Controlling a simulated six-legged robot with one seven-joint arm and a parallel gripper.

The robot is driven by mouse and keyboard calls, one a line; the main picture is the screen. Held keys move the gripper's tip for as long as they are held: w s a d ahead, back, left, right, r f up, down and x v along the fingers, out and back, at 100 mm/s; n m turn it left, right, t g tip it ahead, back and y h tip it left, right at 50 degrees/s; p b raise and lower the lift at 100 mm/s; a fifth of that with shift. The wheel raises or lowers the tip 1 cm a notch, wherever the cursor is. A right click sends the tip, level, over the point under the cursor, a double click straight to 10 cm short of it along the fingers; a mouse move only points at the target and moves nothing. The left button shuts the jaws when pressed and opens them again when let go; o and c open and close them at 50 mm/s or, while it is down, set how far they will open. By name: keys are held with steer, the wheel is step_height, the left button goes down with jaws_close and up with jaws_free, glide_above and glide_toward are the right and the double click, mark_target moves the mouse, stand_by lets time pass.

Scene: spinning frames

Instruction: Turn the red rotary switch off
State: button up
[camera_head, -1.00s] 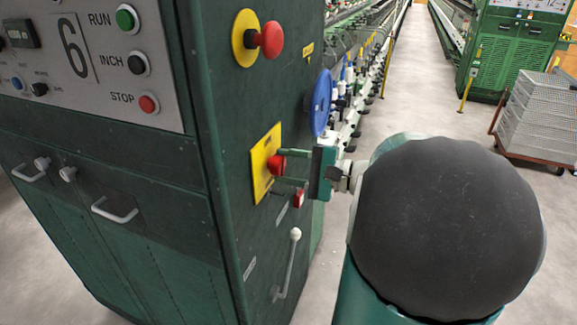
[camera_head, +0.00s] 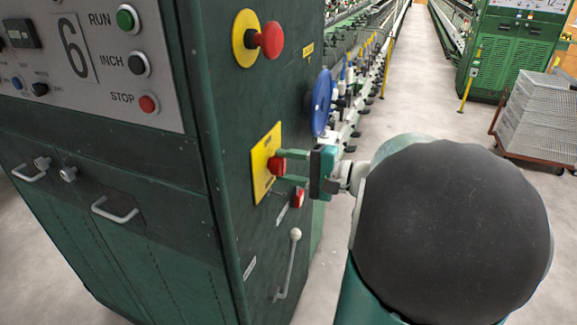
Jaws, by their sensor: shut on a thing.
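The red rotary switch (camera_head: 276,165) sits on a yellow plate (camera_head: 262,173) on the side of the green machine cabinet. My gripper (camera_head: 284,167) reaches in from the right, its two green fingers one above and one below the red knob, shut on it. The fingertips partly cover the knob, so its exact turn angle is hard to read.
A red mushroom button (camera_head: 270,39) on a yellow disc is above the switch. A blue handwheel (camera_head: 321,102) is close beside my gripper. A smaller red switch (camera_head: 298,197) and a white-knobbed lever (camera_head: 289,262) are below.

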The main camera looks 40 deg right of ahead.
steer(key=o, duration=1)
steer(key=shift+c, duration=0.2)
steer(key=f+v, duration=0.1)
steer(key=v, duration=1.2)
steer(key=shift+s+d+r, duration=0.25)
steer(key=shift+s+r, duration=0.1)
steer(key=shift+r, duration=0.05)
